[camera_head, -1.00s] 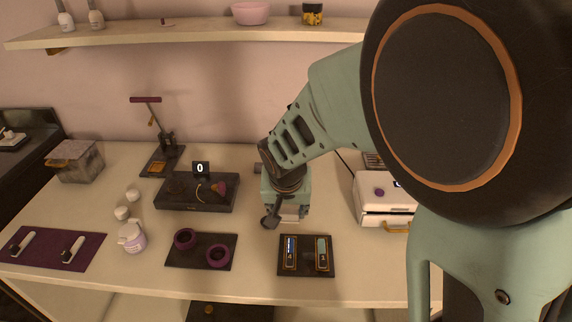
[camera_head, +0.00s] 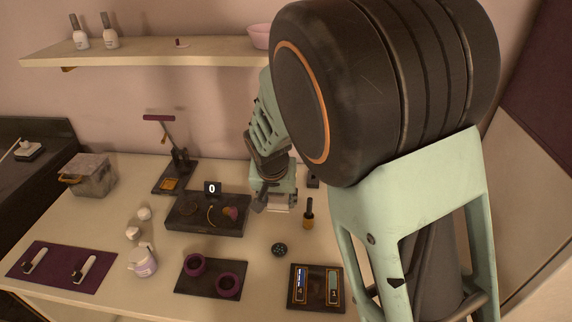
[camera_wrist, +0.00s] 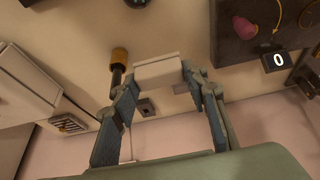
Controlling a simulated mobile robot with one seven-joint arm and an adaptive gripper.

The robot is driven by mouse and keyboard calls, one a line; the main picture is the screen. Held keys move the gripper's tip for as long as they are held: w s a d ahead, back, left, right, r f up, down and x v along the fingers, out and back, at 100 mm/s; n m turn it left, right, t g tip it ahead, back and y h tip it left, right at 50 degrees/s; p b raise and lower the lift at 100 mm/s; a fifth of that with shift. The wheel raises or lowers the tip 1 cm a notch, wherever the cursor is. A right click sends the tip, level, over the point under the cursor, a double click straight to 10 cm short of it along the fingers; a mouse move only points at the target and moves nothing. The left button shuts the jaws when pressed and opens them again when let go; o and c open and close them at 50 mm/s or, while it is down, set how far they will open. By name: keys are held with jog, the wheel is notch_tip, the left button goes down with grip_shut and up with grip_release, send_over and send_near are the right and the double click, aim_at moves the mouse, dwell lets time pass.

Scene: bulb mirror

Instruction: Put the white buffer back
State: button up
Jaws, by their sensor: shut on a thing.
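The white buffer is a pale block held between my fingertips; it shows clearly in the wrist view (camera_wrist: 158,71). In the head view its pale edge (camera_head: 279,207) shows under my gripper (camera_head: 270,200). My gripper (camera_wrist: 160,82) is shut on it, above the table just right of the black station with the 0 display (camera_head: 207,215). A black tray (camera_head: 316,303) with a blue and a green piece in framed slots lies at the table's front. I cannot tell the buffer's exact height above the table.
A black tray with purple rings (camera_head: 212,277), a white jar (camera_head: 142,262) and a purple mat (camera_head: 60,267) are left. My arm hides the right side.

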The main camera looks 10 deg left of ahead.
send_over(272, 213)
notch_tip(272, 213, down, 7)
jog(key=shift+s+d+f+p, duration=0.1)
jog(key=shift+s+d+p, duration=0.05)
jog(key=shift+p, duration=0.2)
jog(key=shift+w+f, duration=0.25)
jog(key=shift+f, duration=1.55)
jog(key=shift+f, duration=0.15)
jog(key=shift+f, duration=0.15)
jog(key=o, duration=1)
jog(key=shift+r, duration=0.25)
